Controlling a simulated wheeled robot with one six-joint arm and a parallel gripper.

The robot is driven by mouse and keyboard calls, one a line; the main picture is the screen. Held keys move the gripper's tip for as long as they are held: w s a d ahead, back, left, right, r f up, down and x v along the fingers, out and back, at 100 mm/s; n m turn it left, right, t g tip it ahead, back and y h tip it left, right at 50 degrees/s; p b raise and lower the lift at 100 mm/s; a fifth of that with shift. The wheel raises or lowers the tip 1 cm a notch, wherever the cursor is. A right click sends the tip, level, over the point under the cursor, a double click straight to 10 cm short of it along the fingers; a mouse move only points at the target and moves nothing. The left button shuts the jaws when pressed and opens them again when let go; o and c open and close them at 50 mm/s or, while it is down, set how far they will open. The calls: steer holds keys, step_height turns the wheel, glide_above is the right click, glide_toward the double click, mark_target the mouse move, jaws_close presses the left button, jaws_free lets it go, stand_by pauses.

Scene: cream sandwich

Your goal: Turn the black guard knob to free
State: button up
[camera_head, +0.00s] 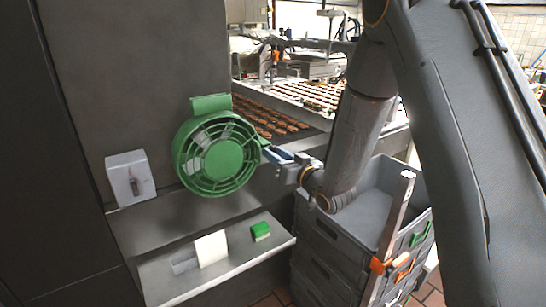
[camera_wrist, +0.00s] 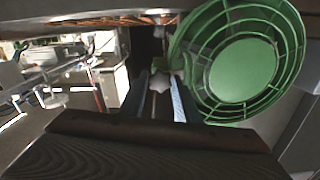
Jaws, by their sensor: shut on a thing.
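The round green guard (camera_head: 217,155) with its ribbed cage stands against the grey machine panel. It also fills the upper right of the wrist view (camera_wrist: 243,68). My gripper (camera_head: 267,149) reaches in from the right, with its fingertips at the guard's right edge. In the wrist view, my gripper (camera_wrist: 162,82) is shut on a small star-shaped knob (camera_wrist: 160,84) beside the guard. The knob looks pale there, and the fingers partly cover it. In the head view the knob is hidden by the fingers, and its turned position cannot be told.
A grey box with a small dark switch (camera_head: 131,178) is on the panel at left. Grey stacked crates (camera_head: 325,243) stand under my arm. A conveyor with brown biscuits (camera_head: 268,117) runs behind.

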steer(key=n+b, duration=1.6)
steer(key=shift+s+f+n, duration=0.1)
steer(key=shift+s+n, duration=0.05)
steer(key=shift+n, duration=0.25)
steer(key=shift+b, duration=0.4)
steer(key=o, duration=0.8)
steer(key=shift+a, duration=0.1)
steer(key=shift+c, duration=0.2)
